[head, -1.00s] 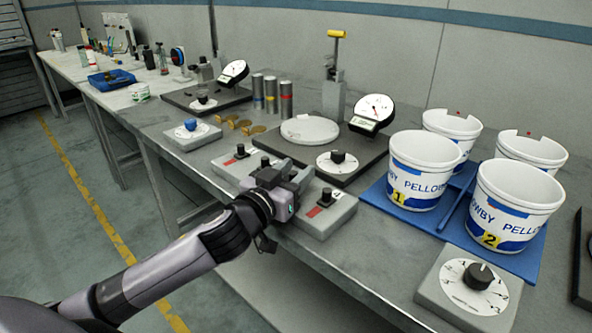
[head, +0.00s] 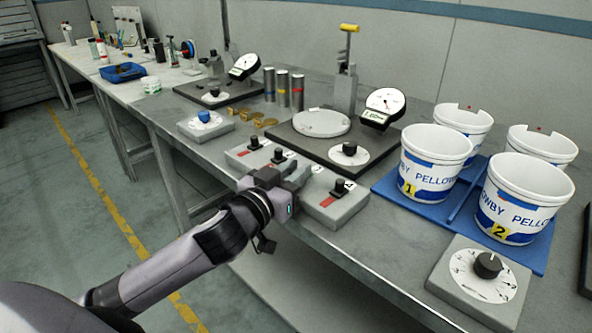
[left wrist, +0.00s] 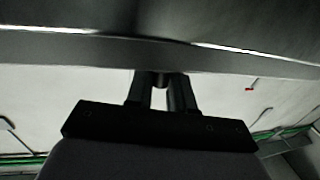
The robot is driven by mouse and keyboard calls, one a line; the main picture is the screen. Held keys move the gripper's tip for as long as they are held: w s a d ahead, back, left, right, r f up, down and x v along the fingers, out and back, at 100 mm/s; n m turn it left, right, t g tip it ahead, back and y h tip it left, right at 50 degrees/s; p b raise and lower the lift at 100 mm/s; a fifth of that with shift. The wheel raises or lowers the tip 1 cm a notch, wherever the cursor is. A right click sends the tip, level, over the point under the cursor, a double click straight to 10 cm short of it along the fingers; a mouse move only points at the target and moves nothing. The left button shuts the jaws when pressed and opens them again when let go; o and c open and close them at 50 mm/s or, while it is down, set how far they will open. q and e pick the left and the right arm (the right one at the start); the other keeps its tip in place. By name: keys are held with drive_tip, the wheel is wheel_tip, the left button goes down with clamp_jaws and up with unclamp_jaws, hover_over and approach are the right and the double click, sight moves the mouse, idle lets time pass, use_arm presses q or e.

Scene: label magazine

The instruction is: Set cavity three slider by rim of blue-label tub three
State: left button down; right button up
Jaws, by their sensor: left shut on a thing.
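The grey slider block (head: 345,208) lies along the bench's front edge, with black knobs and red marks on top. Two knobs (head: 278,156) show left of my gripper and one knob (head: 340,187) right of it. My left gripper (head: 292,168) is shut at the block between them; the slider knob it grips is hidden behind the fingers. In the left wrist view the fingers (left wrist: 162,88) are close together against a dark grey edge. Tubs one (head: 432,165) and two (head: 520,200) stand in front on a blue mat. Two notched tubs (head: 462,120) stand behind, their numbers unseen. My right gripper is not in view.
A dial box (head: 478,285) sits at the front right. Behind the block are a plate stand with a round white pan (head: 321,123) and a gauge (head: 384,106). A box with a blue knob (head: 205,122) stands to the left. The floor in front is clear.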

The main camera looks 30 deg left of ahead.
use_arm(q)
drive_tip(key=c, duration=1.1)
unclamp_jaws()
drive_tip(key=s, duration=0.7)
drive_tip(key=shift+a+b, duration=0.3)
drive_tip(key=shift+b, duration=0.1)
drive_tip(key=shift+s, duration=0.1)
drive_tip(key=shift+s, duration=0.1)
